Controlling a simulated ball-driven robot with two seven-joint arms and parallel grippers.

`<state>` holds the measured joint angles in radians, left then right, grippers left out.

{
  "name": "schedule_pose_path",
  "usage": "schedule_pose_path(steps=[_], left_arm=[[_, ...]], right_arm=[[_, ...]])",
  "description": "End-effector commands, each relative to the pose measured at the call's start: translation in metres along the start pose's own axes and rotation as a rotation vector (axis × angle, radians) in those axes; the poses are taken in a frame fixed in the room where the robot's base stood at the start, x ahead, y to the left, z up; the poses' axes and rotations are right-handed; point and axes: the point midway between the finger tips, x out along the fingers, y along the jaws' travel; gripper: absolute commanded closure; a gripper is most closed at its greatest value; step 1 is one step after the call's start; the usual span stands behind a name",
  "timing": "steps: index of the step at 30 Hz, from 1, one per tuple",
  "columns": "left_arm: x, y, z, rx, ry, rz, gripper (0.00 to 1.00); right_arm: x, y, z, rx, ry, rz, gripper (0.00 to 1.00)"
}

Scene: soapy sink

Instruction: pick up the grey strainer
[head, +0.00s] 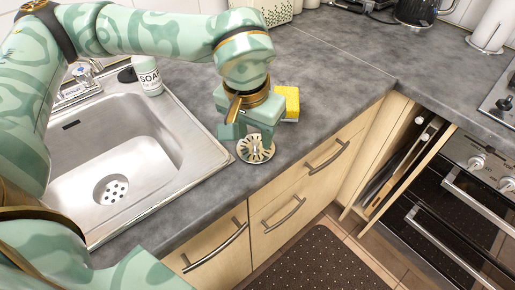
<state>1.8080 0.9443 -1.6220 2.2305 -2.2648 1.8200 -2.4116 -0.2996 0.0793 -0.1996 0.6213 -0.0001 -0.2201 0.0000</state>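The grey strainer (255,151) is a round metal disc with slots and a small middle knob. It appears to lie on the dark grey countertop (205,208), right of the sink and close to the counter's front edge. My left gripper (250,137) points down just over the strainer's far side. Its two fingers are apart and look open, with the knob near the gap between them. Whether a finger touches the strainer is not clear. The gripper hides part of the strainer's far rim. My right gripper is not in view.
A steel sink (202,158) with a drain lies to the left. A yellow sponge (291,103) sits just behind my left gripper. The counter to the right of the sponge is clear.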

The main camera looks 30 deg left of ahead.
Motion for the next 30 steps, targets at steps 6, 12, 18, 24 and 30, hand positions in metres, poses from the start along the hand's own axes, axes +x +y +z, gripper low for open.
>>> schedule_pose_path(steps=[6, 12, 18, 24, 30], left_arm=[[0.017, 0.000, -0.001, 0.000, 0.000, 0.000, 0.60], [0.016, 0.000, -0.001, 0.000, 0.000, 0.000, 0.88], [0.016, 0.000, -0.001, 0.000, 0.000, 0.000, 1.00], [0.014, 0.000, -0.001, 0.000, 0.001, 0.000, 1.00], [-0.006, 0.000, -0.004, 0.000, 0.005, 0.000, 1.00]], right_arm=[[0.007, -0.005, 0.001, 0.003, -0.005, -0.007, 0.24], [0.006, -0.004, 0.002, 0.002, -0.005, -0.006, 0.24], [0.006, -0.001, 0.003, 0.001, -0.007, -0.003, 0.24], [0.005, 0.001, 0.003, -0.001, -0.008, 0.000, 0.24], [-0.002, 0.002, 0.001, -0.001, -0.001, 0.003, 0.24]])
